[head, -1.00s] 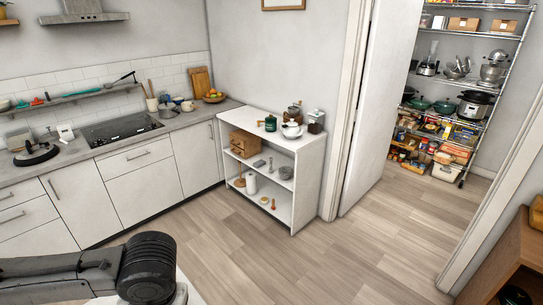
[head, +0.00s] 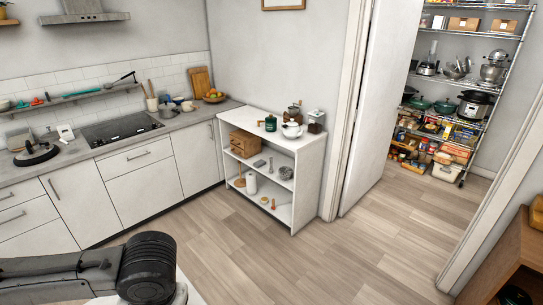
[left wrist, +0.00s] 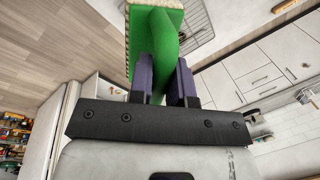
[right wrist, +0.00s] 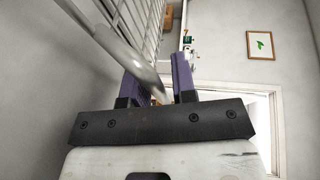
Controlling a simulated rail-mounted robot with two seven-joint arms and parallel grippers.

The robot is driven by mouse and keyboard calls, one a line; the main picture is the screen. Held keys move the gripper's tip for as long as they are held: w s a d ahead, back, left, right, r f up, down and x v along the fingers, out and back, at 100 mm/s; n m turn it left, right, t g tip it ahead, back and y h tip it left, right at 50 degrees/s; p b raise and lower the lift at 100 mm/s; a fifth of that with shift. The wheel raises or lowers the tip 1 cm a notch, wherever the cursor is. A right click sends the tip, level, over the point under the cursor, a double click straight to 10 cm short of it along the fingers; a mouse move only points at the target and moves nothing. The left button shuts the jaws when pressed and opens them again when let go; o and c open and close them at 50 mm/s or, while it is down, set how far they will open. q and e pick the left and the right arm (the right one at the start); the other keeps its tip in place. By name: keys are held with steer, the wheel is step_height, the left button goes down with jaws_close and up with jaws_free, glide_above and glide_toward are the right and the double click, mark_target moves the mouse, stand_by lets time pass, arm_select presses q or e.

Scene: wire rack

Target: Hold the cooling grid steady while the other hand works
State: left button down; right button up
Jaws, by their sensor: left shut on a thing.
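My left gripper (left wrist: 165,88) is shut on the green handle of a brush-like tool (left wrist: 161,50) with a pale, bristly-looking edge. The wire cooling grid (left wrist: 193,18) shows partly behind the tool in the left wrist view; I cannot tell if they touch. In the right wrist view the grid's wires (right wrist: 143,22) run up beyond my right gripper (right wrist: 156,75). A thick silver bar (right wrist: 122,52), perhaps the grid's rim, passes between the fingers, which stand apart. I cannot tell whether they clamp it. The head view shows neither gripper.
A kitchen counter with a black hob (head: 120,129) runs along the left wall. A white shelf unit (head: 307,181) with jars and a teapot stands in the middle. A stocked metal rack (head: 470,122) is beyond the doorway. The wooden floor (head: 270,262) between is clear.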

steer(key=shift+w+a+f, duration=0.1)
steer(key=shift+w, duration=0.2)
jaws_close()
stand_by(0.9)
